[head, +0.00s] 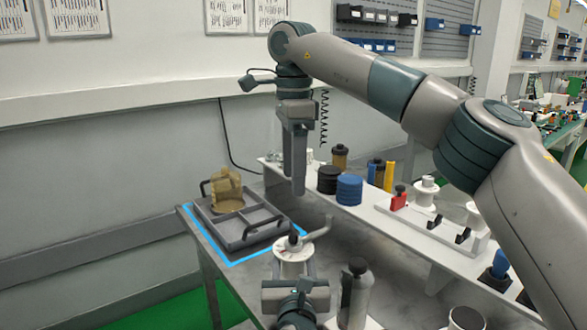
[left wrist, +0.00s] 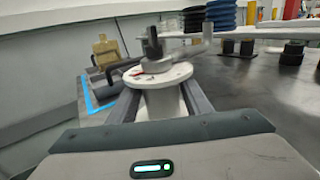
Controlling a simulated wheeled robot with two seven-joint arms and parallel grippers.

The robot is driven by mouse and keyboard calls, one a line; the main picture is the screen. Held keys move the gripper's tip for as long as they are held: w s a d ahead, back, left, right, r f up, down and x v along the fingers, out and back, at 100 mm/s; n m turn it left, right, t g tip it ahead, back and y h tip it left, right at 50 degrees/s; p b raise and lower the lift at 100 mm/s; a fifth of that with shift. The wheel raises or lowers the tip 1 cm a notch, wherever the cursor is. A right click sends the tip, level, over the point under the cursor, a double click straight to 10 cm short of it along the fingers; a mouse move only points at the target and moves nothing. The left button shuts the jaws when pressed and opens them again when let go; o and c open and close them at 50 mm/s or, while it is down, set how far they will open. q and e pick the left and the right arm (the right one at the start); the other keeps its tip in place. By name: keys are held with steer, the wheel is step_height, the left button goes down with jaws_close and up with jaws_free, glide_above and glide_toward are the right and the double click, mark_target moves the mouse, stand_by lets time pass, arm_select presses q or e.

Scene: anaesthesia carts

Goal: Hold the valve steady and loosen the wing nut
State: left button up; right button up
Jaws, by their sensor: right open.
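The valve (head: 293,262) is white with a round flange and stands upright on the bench front; it is large in the left wrist view (left wrist: 160,78). On its top are a dark knob-like piece, which I take for the wing nut (head: 294,240), also in the left wrist view (left wrist: 152,45), and a grey lever pointing right. My left gripper (head: 294,272) comes from below, its fingers on both sides of the white body under the flange, seemingly closed on it. My right gripper (head: 293,184) is open and empty, pointing down above the valve, clearly apart from it.
A grey divided tray (head: 240,240) with a tan piece (head: 226,190) lies inside a blue outline at left. Grey bottle (head: 355,295) stands right of the valve. A white raised shelf (head: 385,222) behind holds black and blue disc stacks (head: 349,190) and fittings.

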arm_select(q)
steer(key=shift+o, duration=1.3)
steer(key=shift+s, duration=0.1)
steer(key=s, duration=1.1)
steer(key=shift+s+d, duration=0.2)
steer(key=shift+s, duration=0.2)
